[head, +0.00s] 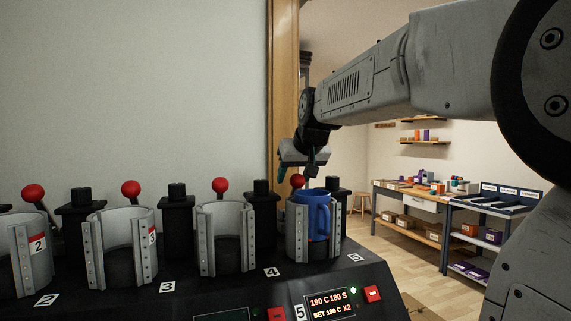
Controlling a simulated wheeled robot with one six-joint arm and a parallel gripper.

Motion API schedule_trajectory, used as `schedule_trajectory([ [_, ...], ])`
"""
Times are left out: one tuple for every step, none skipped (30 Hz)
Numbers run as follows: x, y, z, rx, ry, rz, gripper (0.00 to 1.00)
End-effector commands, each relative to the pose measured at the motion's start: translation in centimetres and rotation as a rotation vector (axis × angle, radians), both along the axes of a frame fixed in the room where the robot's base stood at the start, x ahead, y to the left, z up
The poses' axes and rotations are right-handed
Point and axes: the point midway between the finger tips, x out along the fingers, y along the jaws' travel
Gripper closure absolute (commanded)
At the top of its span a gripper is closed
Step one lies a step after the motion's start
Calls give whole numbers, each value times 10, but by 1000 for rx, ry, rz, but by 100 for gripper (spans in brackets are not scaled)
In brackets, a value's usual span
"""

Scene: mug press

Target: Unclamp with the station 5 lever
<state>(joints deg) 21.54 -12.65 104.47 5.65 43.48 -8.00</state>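Station 5 is the right-hand clamp (297,235), beside the floor label 5 (355,257). A blue mug (318,218) sits inside its grey shell, handle facing front. The station 5 lever shows its red ball knob (297,181) just behind and above the mug; its shaft is mostly hidden. My gripper (299,170) points down right above this knob, close to it. A dark fingertip shows at its right side. Whether it touches the knob, and how far the fingers are apart, I cannot tell.
Other clamps stand to the left, with red knobs (220,185) (131,188) behind them and black posts (177,215) between. A panel display (330,304) reads 190 C 180 S, beside a green light. Workbenches (410,190) stand far back right, beyond open wooden floor.

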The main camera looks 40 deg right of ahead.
Motion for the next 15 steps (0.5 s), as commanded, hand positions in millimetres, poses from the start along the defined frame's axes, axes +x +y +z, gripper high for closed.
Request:
schedule_trajectory([
  [0,0,0,0,0,0,45],
  [0,0,0,0,0,0,45],
  [0,0,0,0,0,0,45],
  [0,0,1,0,-1,0,45],
  [0,0,2,0,-1,0,45],
  [-1,0,4,0,-1,0,45],
  [-1,0,6,0,-1,0,45],
  [-1,0,9,-1,-2,0,45],
  [-2,1,13,-1,-3,0,45],
  [-3,1,16,-1,-3,0,45],
  [-4,1,19,-1,-2,0,45],
  [-5,1,23,-1,-3,0,45],
  [-5,1,26,-2,-3,-1,45],
  [-6,2,29,-1,-3,0,45],
  [-7,2,33,-1,-3,0,45],
])
